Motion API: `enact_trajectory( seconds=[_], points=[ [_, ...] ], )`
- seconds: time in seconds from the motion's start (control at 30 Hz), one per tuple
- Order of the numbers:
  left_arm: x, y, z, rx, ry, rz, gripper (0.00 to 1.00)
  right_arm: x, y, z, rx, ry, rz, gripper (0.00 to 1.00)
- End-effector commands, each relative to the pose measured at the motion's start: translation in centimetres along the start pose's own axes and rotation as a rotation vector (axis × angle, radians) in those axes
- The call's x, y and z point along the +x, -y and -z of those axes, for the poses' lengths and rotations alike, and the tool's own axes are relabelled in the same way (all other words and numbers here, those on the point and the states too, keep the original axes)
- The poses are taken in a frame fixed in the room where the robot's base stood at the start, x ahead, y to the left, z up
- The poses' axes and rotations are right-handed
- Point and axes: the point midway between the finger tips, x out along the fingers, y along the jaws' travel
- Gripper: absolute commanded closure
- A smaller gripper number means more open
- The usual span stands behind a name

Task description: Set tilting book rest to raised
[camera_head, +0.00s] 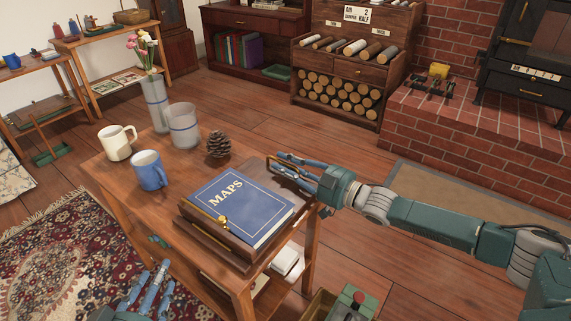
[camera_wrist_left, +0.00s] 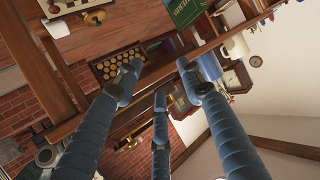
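The tilting book rest (camera_head: 210,240) is a dark wooden stand lying low on the small table. A blue book marked MAPS (camera_head: 240,205) lies on it, with a brass piece at its front left edge. My right gripper (camera_head: 277,164) reaches in from the right to the rest's far right edge. Its blue fingers are parted around or beside that edge; I cannot tell whether they touch it. My left gripper (camera_head: 158,275) is low at the front, before the table. In the left wrist view its fingers (camera_wrist_left: 160,85) are spread, with nothing between them.
On the table stand a white mug (camera_head: 117,143), a blue mug (camera_head: 149,171), a glass (camera_head: 183,126), a flower vase (camera_head: 155,103) and a pine cone (camera_head: 219,145). They are behind and left of the rest. A patterned rug (camera_head: 50,250) lies at left; a brick hearth (camera_head: 470,130) is at right.

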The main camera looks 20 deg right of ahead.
Motion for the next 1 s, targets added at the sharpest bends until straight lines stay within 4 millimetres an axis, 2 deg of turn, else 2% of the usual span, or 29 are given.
enact_trajectory(
  seconds=[0.07,0.4,0.53,0.77,0.87,1.0],
  points=[
    [0.0,0.0,0.0,0.0,0.0,0.0,0.61,0.0,0.0,0.0,0.0,0.0,0.0,1.0],
    [0.0,0.0,0.0,0.0,0.003,0.0,0.61,0.0,0.1,0.1,0.002,-0.003,0.002,1.0],
    [-0.2,0.1,-0.8,0.0,0.04,0.002,0.61,0.0,0.2,0.4,-0.003,-0.003,0.003,1.0],
    [-1.8,0.8,-5.5,-0.002,0.247,0.015,0.61,0.0,0.2,1.5,-0.035,-0.005,0.004,1.0],
    [-3.4,1.1,-8.6,-0.004,0.385,0.024,0.61,0.1,0.1,2.2,-0.057,-0.006,0.004,1.0],
    [-7.1,1.6,-13.1,-0.009,0.614,0.036,0.61,0.1,0.1,3.3,-0.093,-0.007,0.004,1.0]
  ],
)
